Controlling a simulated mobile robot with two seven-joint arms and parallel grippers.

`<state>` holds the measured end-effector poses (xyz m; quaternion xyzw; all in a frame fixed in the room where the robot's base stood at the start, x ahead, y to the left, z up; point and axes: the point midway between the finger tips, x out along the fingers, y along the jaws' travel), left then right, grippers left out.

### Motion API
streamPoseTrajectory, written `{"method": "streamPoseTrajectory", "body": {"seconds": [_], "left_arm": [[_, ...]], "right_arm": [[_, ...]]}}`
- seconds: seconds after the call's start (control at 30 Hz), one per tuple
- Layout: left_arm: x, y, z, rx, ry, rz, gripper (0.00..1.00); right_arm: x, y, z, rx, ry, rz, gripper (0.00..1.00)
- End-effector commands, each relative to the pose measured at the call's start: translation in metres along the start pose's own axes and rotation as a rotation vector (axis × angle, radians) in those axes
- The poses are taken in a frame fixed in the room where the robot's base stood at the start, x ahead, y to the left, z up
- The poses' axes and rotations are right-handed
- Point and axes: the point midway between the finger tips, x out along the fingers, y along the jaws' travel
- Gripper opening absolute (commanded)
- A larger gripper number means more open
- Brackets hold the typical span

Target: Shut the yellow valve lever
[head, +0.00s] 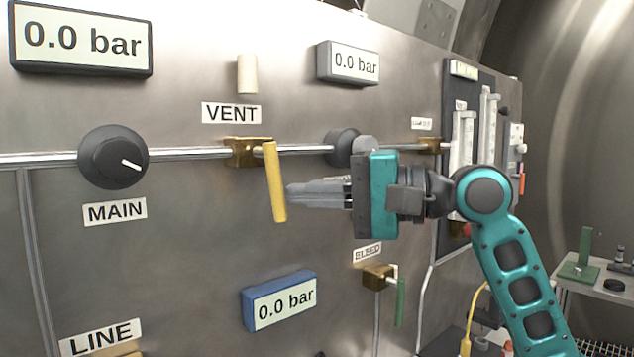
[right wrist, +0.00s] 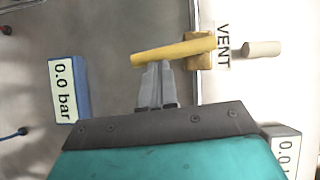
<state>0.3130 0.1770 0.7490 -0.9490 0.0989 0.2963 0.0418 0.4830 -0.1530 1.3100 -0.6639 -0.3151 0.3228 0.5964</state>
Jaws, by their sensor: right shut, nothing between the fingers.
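The yellow valve lever (head: 274,185) hangs down from a brass valve body (head: 240,153) on the horizontal pipe under the VENT label, roughly across the pipe and slightly tilted. It also shows in the right wrist view (right wrist: 172,51). My right gripper (head: 290,194) comes from the right with its fingers together and empty. Its fingertips (right wrist: 156,66) are right beside the lever's right side, at its lower half; I cannot tell whether they touch. My left gripper is in neither view.
The black MAIN knob (head: 113,157) is to the left, and another dark knob (head: 342,147) is behind my right gripper. A green lever (head: 400,302) hangs from the BLEED valve below. The blue-framed gauge (head: 279,300) reads 0.0 bar.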

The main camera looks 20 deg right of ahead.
Motion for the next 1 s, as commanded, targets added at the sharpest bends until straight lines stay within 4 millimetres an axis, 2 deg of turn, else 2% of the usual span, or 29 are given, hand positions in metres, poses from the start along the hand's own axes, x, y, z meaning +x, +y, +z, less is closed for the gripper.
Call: {"method": "streamPoseTrajectory", "body": {"seconds": [0.3, 1.0], "left_arm": [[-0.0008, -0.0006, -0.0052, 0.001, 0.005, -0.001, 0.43], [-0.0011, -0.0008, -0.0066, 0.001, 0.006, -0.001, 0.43]], "right_arm": [[0.0046, 0.0045, 0.0061, 0.105, -0.002, -0.067, 0.0], [0.0055, 0.0045, 0.0064, 0.123, 0.0, -0.08, 0.0]]}}
